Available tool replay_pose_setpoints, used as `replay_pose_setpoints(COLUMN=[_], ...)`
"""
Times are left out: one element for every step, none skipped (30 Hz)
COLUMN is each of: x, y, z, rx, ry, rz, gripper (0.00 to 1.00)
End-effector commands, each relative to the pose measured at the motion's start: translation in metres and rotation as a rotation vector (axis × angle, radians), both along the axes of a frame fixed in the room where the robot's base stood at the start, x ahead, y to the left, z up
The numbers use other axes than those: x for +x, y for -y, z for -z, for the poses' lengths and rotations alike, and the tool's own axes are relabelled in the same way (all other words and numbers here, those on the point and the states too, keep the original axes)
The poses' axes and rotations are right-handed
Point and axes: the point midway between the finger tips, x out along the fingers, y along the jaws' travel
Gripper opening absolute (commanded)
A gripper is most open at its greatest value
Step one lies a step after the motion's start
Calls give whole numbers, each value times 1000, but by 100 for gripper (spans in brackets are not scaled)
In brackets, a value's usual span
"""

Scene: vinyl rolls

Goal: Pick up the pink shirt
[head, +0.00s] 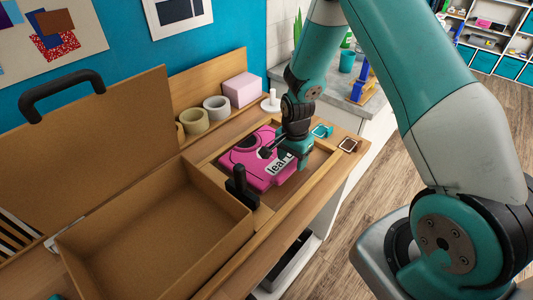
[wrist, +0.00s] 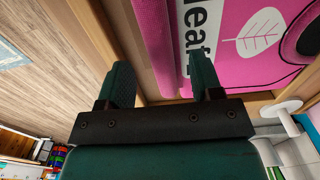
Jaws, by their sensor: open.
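The pink shirt (head: 250,152) lies folded flat in a shallow wood-framed recess of the worktop, with dark lines and a white patch reading "leaf" on it. In the wrist view the shirt (wrist: 238,72) fills the upper right, with a white leaf print. My gripper (head: 291,160) is over the shirt's right part in the head view and hides some of it. In the wrist view my gripper (wrist: 163,80) has its two dark green fingers apart. A pink strip of the shirt shows between and beyond them. I cannot tell whether the fingers touch it.
An open brown box (head: 150,235) with its lid raised stands at the left. A black clamp-like handle (head: 241,187) is by the box's right corner. Tape rolls (head: 216,107), a pink block (head: 241,89) and a white peg (head: 271,101) stand behind. The recess is bare right of my gripper.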

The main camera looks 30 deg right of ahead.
Motion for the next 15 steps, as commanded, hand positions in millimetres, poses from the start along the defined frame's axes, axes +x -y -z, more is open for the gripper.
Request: replay_pose_setpoints(x=[-1,-1,0,0,0,0,0,0,0,0,1,0,0,0,0], y=[-1,-1,-1,-1,-1,-1,-1,-1,-1,-1,-1,-1,-1,-1,-1], z=[4,9,14,18,20,23,25,26,26,27,27,27,27,27,27], rx=[1,0,0,0,1,0,1,1,0,0,0,0,0,0,0], ry=[-4,-4,-3,-2,-1,-2,-1,-1,0,0,1,1,1,1,1], rz=[-1,0,0,0,0,-1,-1,-1,-1,-1,-1,-1,-1,-1,-1], gripper=[60,60,60,60,60,60,60,60,60,60,60,60,60,60,53])
